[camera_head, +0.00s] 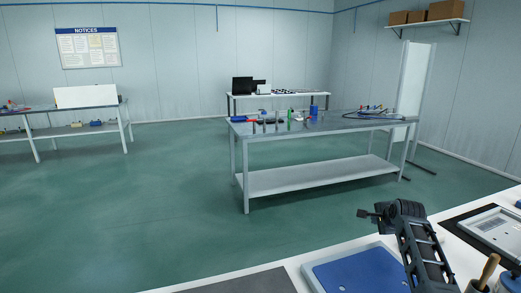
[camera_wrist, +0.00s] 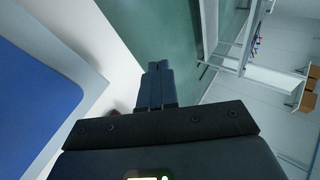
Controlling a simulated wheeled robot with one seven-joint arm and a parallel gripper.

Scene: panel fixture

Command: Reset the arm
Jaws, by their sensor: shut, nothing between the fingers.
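My gripper (camera_head: 366,213) shows in the head view at the lower right, raised above the near white table and pointing left. In the wrist view its two dark fingers (camera_wrist: 158,72) lie side by side, touching, with nothing between them. The floor lies beyond the fingertips in the wrist view. My arm reaches up from the bottom right corner of the head view and hides part of the near table. No panel fixture can be told for sure.
The near table (camera_head: 332,242) holds a blue pad (camera_head: 355,275), a dark mat (camera_head: 245,283), a grey panel (camera_head: 495,228) and a wooden-handled tool (camera_head: 488,270). A workbench (camera_head: 300,182) with tools stands beyond. Green floor (camera_head: 150,210) between them is clear.

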